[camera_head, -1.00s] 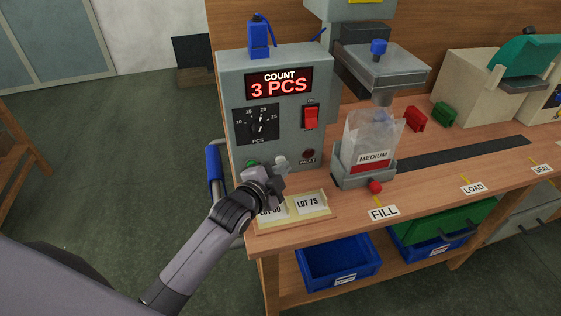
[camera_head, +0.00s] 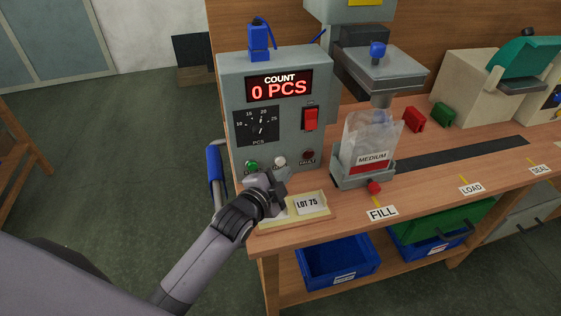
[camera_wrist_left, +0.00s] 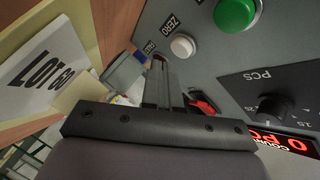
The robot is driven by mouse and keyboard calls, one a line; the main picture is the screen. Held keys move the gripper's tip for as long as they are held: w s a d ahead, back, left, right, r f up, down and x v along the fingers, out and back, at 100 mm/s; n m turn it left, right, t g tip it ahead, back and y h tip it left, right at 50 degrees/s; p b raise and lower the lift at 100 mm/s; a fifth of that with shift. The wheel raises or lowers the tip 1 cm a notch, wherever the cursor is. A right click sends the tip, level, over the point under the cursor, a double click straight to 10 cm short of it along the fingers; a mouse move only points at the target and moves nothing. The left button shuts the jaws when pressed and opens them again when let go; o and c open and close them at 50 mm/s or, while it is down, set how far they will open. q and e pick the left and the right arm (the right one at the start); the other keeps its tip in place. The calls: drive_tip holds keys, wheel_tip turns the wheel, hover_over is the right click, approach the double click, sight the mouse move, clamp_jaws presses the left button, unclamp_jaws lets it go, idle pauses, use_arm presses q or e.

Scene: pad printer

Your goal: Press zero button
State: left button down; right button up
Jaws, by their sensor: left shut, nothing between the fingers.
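The zero button is a small white round button (camera_head: 280,161) low on the grey control box. It also shows in the left wrist view (camera_wrist_left: 183,46), beside the printed word ZERO. My left gripper (camera_head: 279,181) is shut and empty. It is just below and in front of the white button, apart from it as far as I can tell. In the left wrist view its fingers (camera_wrist_left: 161,68) point toward the panel, next to the button. The count display (camera_head: 279,87) reads 0 PCS. My right gripper is not in view.
A green button (camera_head: 252,166) is left of the white one, and a dark red fault lamp (camera_head: 308,155) is right. A dial (camera_head: 257,127) and red switch (camera_head: 311,118) sit above. A bag (camera_head: 371,145) stands right.

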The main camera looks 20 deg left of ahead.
use_arm(q)
drive_tip(key=shift+s+d+r+p, duration=0.1)
drive_tip(key=shift+s+d+p, duration=0.4)
drive_tip(key=shift+s, duration=0.3)
drive_tip(key=shift+s+d+p, duration=0.35)
drive_tip(key=shift+s+d, duration=0.25)
drive_tip(key=shift+s, duration=0.2)
drive_tip(key=shift+s+d+p, duration=0.3)
drive_tip(key=shift+s+d, duration=0.3)
drive_tip(key=shift+s, duration=0.3)
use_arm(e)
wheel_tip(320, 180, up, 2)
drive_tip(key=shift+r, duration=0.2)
